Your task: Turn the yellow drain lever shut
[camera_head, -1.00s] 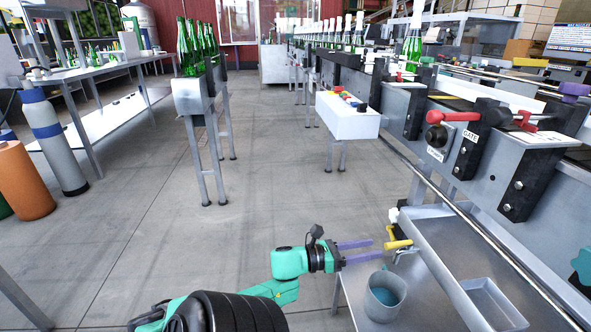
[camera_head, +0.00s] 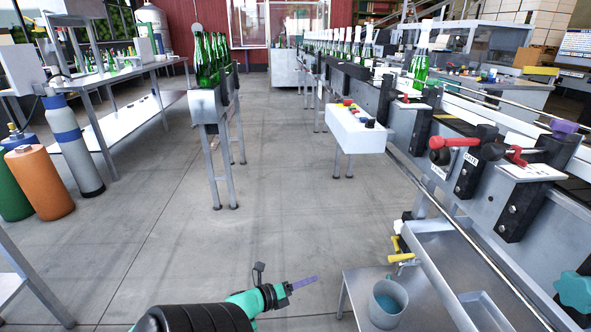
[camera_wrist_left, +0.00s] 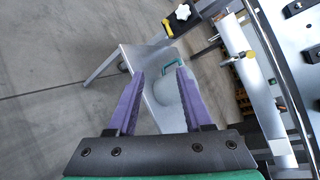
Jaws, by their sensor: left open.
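In the left wrist view a yellow piece (camera_wrist_left: 168,28) shows beyond the fingers, beside a white star knob. My left gripper (camera_head: 303,284) is left of the lever, clearly apart from it. My right gripper is not in view.
The trough (camera_head: 436,247) and machine frame border the right side. A white control box (camera_head: 357,130) stands farther back.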

